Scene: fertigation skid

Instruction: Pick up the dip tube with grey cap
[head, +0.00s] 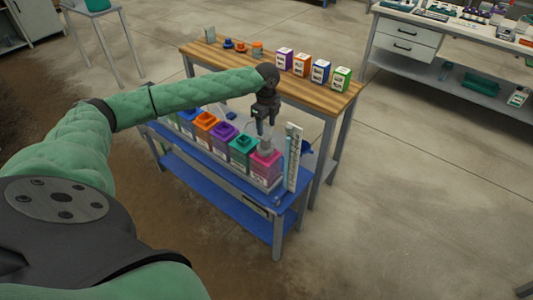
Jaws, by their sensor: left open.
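My left gripper (265,122) is open and points down above the right end of the blue skid. Just below its fingertips a small grey piece (266,146), which looks like the grey cap of the dip tube, stands over the pink container (266,166). I cannot tell whether the fingers are around it or just above it. The tube below the cap is not clearly visible. My right gripper is not in view.
Several coloured containers, including a teal one (242,151), stand in a row on the blue skid (228,181). A white upright scale panel (293,157) rises close right of the gripper. Behind is a wooden table (325,95) with coloured boxes. Open floor lies to the right.

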